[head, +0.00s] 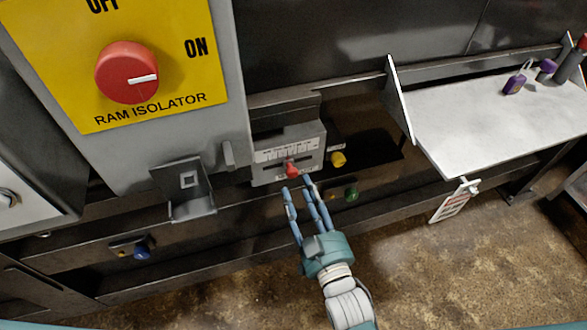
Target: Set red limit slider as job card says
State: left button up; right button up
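The red limit slider (292,170) is a small red knob at the lower edge of a grey panel with a white marked scale (287,151). It sits near the middle of the scale's width; the markings are too small to read. My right gripper (297,184) is just below the slider, fingers pointing up at it with a gap between them. I cannot tell whether a finger touches the slider. A white card with a red band (450,202) hangs under the shelf at the right; its text is unreadable, so I cannot tell if it is the job card. My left gripper is out of view.
A yellow knob (338,159) and a green knob (351,193) are close right of the slider. A grey bracket (188,190) juts out at the left, below the red ram isolator switch (127,73). The white shelf (480,125) holds purple padlocks (514,84).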

aim_at(293, 175)
jog(key=x, duration=0.7)
jog(key=shift+f+p, duration=0.1)
jog(key=shift+p, duration=0.25)
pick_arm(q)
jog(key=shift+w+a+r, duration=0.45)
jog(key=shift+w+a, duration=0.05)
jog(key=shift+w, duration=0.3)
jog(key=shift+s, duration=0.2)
pick_arm(e)
grip_shut()
